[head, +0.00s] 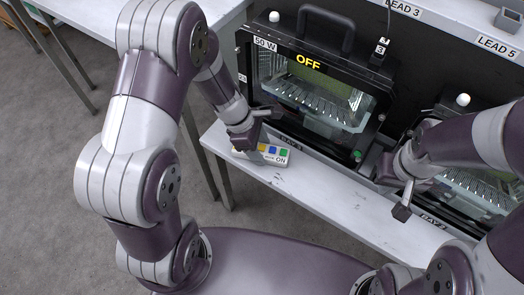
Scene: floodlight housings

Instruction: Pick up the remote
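The remote (273,154) is a small light box with blue, yellow and green buttons and an "ON" label. It lies on the white bench (318,188) in front of the floodlight housing marked "50 W" and "OFF" (310,85). My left gripper (256,126) is just above and behind the remote's left part and hides some of it. Its fingers look spread apart; I cannot tell whether one touches the remote. My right gripper (391,194) is over the bench farther right, with its fingers apart and nothing seen between them.
A second housing (470,190) stands on the right, partly behind my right arm. A grey box (508,19) sits on top. The bench strip between my grippers is clear.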

